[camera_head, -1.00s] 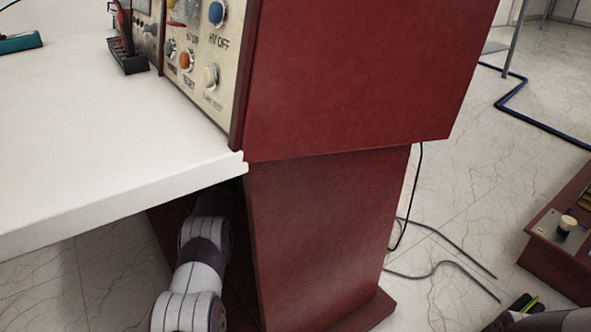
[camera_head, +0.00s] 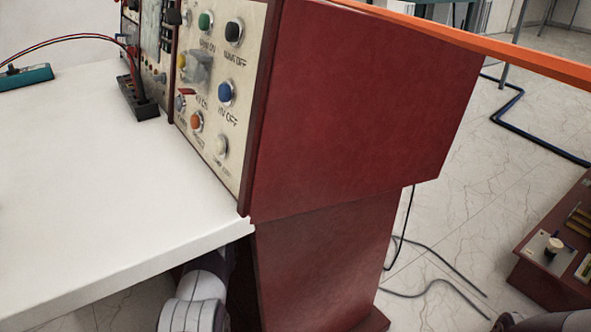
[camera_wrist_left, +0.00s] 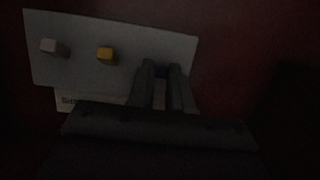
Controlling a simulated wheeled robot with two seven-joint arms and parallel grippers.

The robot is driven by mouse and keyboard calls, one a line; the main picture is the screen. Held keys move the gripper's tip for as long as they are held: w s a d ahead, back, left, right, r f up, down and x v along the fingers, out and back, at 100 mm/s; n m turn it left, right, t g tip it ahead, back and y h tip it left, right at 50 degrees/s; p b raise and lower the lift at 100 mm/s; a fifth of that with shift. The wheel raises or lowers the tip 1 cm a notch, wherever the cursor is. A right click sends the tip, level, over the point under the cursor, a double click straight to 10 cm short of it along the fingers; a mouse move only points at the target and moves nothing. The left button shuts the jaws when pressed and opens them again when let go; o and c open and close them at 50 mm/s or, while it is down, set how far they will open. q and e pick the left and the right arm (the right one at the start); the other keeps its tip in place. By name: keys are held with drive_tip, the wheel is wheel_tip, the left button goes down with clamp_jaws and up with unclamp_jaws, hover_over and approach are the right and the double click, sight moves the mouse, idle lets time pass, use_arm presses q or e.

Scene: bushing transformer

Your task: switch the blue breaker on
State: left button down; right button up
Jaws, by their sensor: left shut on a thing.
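In the left wrist view, which is very dark, a pale panel (camera_wrist_left: 80,70) carries a row of small switches. A whitish one (camera_wrist_left: 54,47) is at the left and a yellow one (camera_wrist_left: 107,55) is in the middle. The blue breaker (camera_wrist_left: 160,71) is at the right, mostly hidden between the fingers. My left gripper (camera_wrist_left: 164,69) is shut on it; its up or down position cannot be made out. In the head view my left arm passes under the white table, and its gripper is hidden there.
A dark red cabinet (camera_head: 350,110) with a knob panel (camera_head: 215,90) stands at the table's right end. The white table (camera_head: 90,180) overhangs my left arm. An orange bar (camera_head: 500,50) crosses the upper right. A red box (camera_head: 560,250) and loose cables (camera_head: 435,285) are at right.

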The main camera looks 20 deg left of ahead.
use_arm(q)
drive_tip(key=shift+r+g+y, duration=0.45)
drive_tip(key=shift+g+y, duration=0.15)
drive_tip(key=shift+g, duration=0.3)
use_arm(e)
drive_tip(key=shift+r, duration=0.8)
use_arm(q)
drive_tip(key=c, duration=1)
unclamp_jaws()
drive_tip(key=shift+c, duration=0.2)
